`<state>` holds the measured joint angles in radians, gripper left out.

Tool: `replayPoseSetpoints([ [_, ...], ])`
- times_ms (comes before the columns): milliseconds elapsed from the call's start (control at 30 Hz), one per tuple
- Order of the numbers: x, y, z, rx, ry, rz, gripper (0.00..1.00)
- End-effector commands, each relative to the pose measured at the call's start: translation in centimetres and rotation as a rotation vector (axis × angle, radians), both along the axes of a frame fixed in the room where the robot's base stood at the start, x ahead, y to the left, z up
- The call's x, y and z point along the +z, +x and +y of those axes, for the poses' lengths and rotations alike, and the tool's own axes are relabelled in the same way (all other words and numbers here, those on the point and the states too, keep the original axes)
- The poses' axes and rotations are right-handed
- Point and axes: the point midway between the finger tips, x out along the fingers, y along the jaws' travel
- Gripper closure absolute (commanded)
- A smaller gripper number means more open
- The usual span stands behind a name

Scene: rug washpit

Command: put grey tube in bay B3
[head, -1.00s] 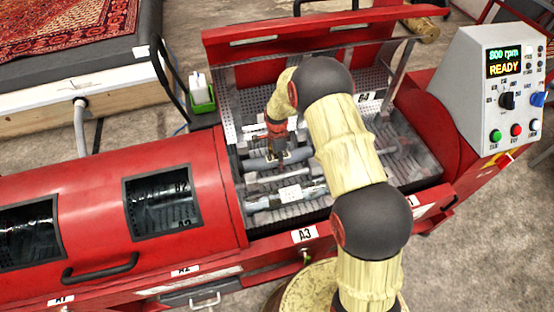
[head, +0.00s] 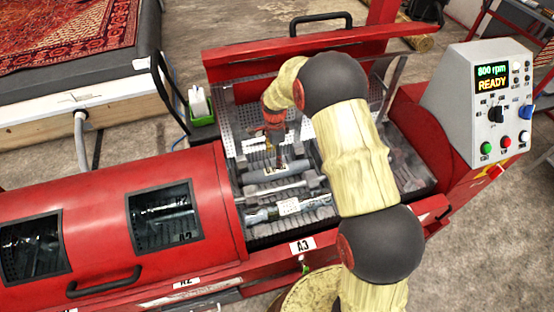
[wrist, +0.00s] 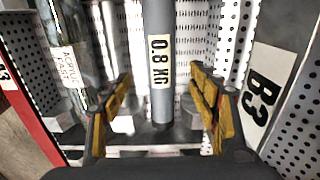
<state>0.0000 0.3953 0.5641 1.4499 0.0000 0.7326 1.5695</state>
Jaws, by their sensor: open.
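The grey tube (wrist: 160,55), labelled 0.8 KG, lies between the clear labelled tube and the plate marked B3 (wrist: 262,88) in the wrist view. In the head view the grey tube (head: 268,174) lies level across supports inside the open red machine section. My gripper (head: 275,160) is above it, fingers pointing down. In the wrist view my gripper (wrist: 165,100) is open, with one yellow-padded finger on each side of the tube and gaps between. The B3 label is hidden in the head view.
A clear tube with a white label (head: 290,207) lies nearer the A3 label (head: 302,246). The raised red lid (head: 300,58) stands behind the section. A closed red cover (head: 100,215) is at left, and a control panel (head: 490,105) reading READY is at right.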

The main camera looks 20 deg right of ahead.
Motion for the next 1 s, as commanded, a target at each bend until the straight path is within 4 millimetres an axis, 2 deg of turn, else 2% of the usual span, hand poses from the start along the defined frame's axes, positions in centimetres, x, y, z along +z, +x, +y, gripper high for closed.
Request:
replayPoseSetpoints([
  [67,1.1,0.0,0.0,0.014,0.000,-0.007,0.40],
  [167,3.7,-0.4,0.0,0.069,-0.001,-0.029,0.40],
  [267,8.0,-1.4,0.0,0.171,-0.006,-0.064,0.40],
  [400,14.6,-4.0,0.0,0.352,-0.021,-0.119,0.40],
  [467,17.1,-5.4,0.0,0.429,-0.031,-0.143,0.40],
  [600,22.4,-9.1,0.0,0.608,-0.060,-0.194,0.40],
  [700,25.6,-12.1,0.0,0.735,-0.088,-0.230,0.40],
  [800,28.3,-15.4,0.0,0.862,-0.121,-0.263,0.40],
  [1000,32.1,-22.3,0.0,1.114,-0.203,-0.323,0.40],
])
